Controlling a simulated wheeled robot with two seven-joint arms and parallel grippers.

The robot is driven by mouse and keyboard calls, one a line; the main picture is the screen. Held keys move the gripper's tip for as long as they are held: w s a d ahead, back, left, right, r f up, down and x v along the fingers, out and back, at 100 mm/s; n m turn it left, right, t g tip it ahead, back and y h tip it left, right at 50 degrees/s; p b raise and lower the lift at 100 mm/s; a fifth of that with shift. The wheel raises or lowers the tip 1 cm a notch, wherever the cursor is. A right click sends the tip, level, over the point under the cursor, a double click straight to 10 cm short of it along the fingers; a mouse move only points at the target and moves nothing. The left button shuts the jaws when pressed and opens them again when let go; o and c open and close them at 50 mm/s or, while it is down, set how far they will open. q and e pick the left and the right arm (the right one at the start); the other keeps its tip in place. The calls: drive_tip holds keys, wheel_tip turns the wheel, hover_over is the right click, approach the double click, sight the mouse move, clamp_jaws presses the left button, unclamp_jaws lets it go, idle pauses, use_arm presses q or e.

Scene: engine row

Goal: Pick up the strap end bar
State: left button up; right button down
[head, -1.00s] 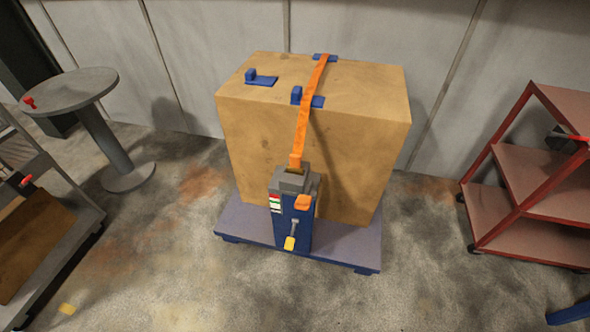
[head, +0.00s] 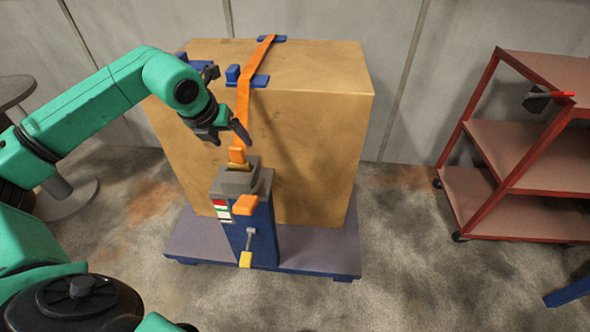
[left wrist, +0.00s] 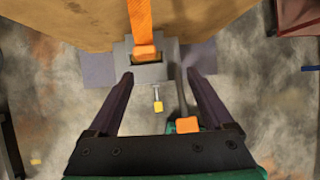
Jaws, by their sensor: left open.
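An orange strap (head: 247,95) runs over the top of a large tan crate (head: 300,140) and down its front. Its orange end bar (head: 237,155) sits at the slot in the grey head (head: 238,182) of a blue post (head: 255,235). In the left wrist view the end bar (left wrist: 145,51) lies ahead of the fingers, left of centre. My left gripper (head: 228,136) is open and empty, just above the end bar in the head view and apart from it. It also shows in the left wrist view (left wrist: 159,73). My right gripper is not in view.
The crate stands on a low grey-purple pallet (head: 330,258). The post has an orange block (head: 245,205) and a yellow-tipped lever (head: 246,259). A red-framed shelf cart (head: 490,135) stands at the right, a round table (head: 14,90) at the left. Floor between crate and cart is clear.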

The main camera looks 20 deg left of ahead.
sight(239, 155)
use_arm(q)
drive_tip(key=shift+y, duration=0.6)
drive_tip(key=x, duration=0.4)
drive_tip(key=a+x, duration=0.1)
drive_tip(key=x, duration=0.4)
drive_tip(key=p+x, duration=0.1)
drive_tip(key=x, duration=0.4)
drive_tip(key=shift+s+a+r, duration=0.1)
drive_tip(key=shift+a, duration=0.25)
drive_tip(key=shift+s+r, duration=0.1)
drive_tip(key=shift+c, duration=0.9)
clamp_jaws()
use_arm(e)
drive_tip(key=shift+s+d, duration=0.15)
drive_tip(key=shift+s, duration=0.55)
